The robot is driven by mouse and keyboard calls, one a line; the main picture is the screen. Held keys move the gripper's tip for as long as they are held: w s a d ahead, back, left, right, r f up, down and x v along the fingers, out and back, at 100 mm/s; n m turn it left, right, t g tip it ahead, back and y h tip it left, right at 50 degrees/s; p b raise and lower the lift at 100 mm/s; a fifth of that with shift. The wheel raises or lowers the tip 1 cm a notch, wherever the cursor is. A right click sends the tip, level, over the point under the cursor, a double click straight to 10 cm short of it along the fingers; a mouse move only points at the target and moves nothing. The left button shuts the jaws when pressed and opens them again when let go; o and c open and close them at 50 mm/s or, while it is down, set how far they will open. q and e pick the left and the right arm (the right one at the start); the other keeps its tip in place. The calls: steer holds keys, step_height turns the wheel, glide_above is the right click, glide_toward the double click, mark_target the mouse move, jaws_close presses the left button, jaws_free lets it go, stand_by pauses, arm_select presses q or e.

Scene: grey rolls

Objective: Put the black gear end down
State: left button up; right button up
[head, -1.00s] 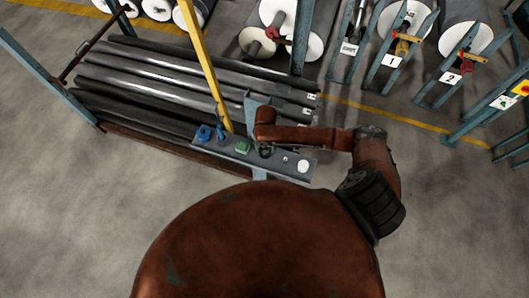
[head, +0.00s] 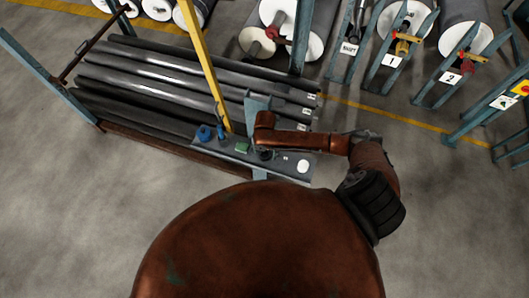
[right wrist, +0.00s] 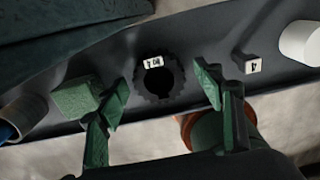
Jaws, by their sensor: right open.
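The black gear (right wrist: 174,92) lies flat on a narrow dark shelf (right wrist: 215,40) in the right wrist view, with a small white label at its edge. My right gripper (right wrist: 163,82) is open, with its green fingers on either side of the gear and gaps showing between them and its teeth. In the head view my right gripper (head: 264,148) is over the shelf and mostly hidden by my own wrist. The gear is too dark and small to make out clearly there. My left gripper is not in view.
A green block (right wrist: 75,97) sits left of the gear, with a blue part (right wrist: 8,130) beyond it. A small tag marked 4 (right wrist: 252,65) and a white cylinder (right wrist: 300,42) stand to the right. A yellow post (head: 203,65) and long dark rolls (head: 170,75) are behind the shelf.

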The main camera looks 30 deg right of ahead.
step_height(320, 180, up, 12)
stand_by(0.5)
